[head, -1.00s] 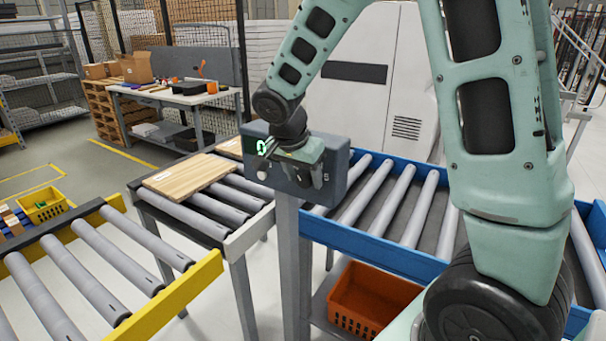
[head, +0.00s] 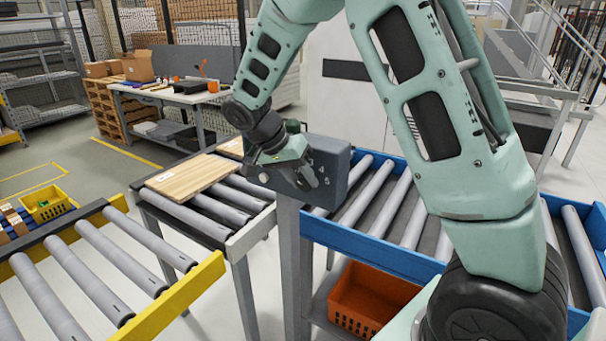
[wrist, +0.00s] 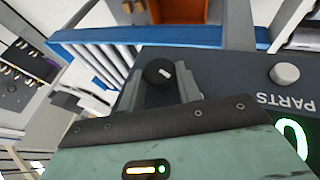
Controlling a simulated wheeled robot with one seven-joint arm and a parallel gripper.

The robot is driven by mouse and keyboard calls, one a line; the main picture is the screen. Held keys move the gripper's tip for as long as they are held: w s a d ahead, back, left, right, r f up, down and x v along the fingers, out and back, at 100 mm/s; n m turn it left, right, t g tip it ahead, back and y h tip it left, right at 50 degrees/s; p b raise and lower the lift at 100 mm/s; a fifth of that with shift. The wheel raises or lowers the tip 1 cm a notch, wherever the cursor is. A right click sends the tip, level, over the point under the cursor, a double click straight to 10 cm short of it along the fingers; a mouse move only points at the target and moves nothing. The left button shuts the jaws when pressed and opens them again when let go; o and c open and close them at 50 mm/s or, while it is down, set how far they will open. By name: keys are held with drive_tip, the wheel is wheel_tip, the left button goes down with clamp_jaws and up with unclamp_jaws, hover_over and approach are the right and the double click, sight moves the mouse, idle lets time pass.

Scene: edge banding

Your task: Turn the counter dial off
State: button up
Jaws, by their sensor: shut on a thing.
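The counter is a dark grey box (head: 338,172) on a grey post. In the wrist view its face (wrist: 225,85) shows a glowing green 0 (wrist: 292,137) and the word PARTS, both upside down. The black round dial (wrist: 159,73) with a white mark shows between the fingers of my gripper (wrist: 160,88), which is shut on it. In the head view my gripper (head: 300,177) is against the front of the box and hides the dial and the display; a few scale numbers show beside it.
A pale round button (wrist: 284,74) sits on the counter face, and also shows in the head view (head: 263,178). A blue-framed roller conveyor (head: 372,238) stands right of the counter. Another conveyor with a wooden board (head: 190,177) stands left. An orange crate (head: 370,295) is below.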

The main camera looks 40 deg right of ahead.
drive_tip(key=shift+w+a+f+n+g+h+p, duration=0.1)
drive_tip(key=shift+w+n+g+h+p, duration=0.1)
drive_tip(key=shift+g+h+p, duration=0.35)
drive_tip(key=shift+w+n+g+h+p, duration=0.1)
drive_tip(key=shift+n+g+h+p, duration=0.15)
drive_tip(key=shift+g, duration=0.6)
drive_tip(key=o, duration=1)
drive_tip(key=b+v, duration=0.4)
drive_tip(key=v, duration=1.3)
drive_tip(key=shift+w, duration=0.35)
